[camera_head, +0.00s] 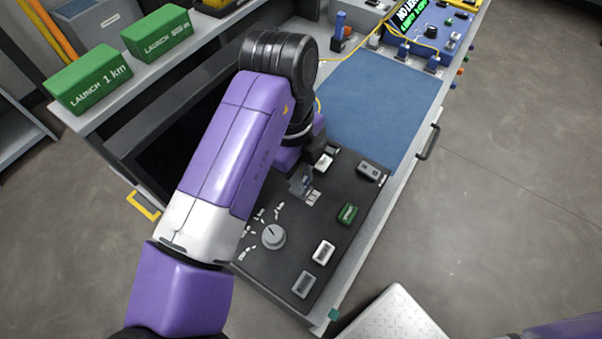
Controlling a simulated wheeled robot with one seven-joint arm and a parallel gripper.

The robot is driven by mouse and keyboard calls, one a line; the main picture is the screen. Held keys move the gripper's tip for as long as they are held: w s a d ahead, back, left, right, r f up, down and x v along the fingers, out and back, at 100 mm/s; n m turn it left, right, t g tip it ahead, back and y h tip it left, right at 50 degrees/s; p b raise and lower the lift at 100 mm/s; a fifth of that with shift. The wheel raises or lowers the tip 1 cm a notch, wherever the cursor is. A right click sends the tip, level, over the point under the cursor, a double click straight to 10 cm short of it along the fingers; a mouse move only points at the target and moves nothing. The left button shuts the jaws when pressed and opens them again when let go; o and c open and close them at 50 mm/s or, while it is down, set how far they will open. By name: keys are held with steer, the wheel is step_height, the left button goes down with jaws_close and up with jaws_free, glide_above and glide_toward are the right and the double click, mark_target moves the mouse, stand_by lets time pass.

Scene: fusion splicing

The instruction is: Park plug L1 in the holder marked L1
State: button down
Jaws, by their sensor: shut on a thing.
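My gripper (318,155) is low over the back edge of the black control panel, pointing down. It is shut; what it grips is mostly hidden by the fingers and wrist. A thin yellow fibre (319,104) runs down behind my wrist toward it, which fits plug L1, but no plug label can be read. Small blue holders (403,50) stand in front of the blue instrument at the top right, with yellow fibres at them. Their markings are too small to read, so I cannot tell which is L1. My gripper is well apart from them.
The black panel (285,270) carries a grey dial (273,236), a green button (347,214), white switches (323,252) and a clear cover (302,181). The blue mat (380,105) is bare. Green launch boxes (88,79) stand on the left shelf. A blue upright part (340,25) stands behind the mat.

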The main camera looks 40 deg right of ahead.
steer(key=shift+f+b, duration=0.45)
steer(key=shift+f, duration=0.1)
stand_by(0.4)
steer(key=c, duration=1.3)
jaws_free()
steer(key=shift+o, duration=0.2)
steer(key=shift+r, duration=0.1)
steer(key=r, duration=0.5)
steer(key=w+r, duration=0.1)
steer(key=r, duration=0.1)
steer(key=shift+a+r, duration=0.15)
steer(key=shift+r, duration=0.15)
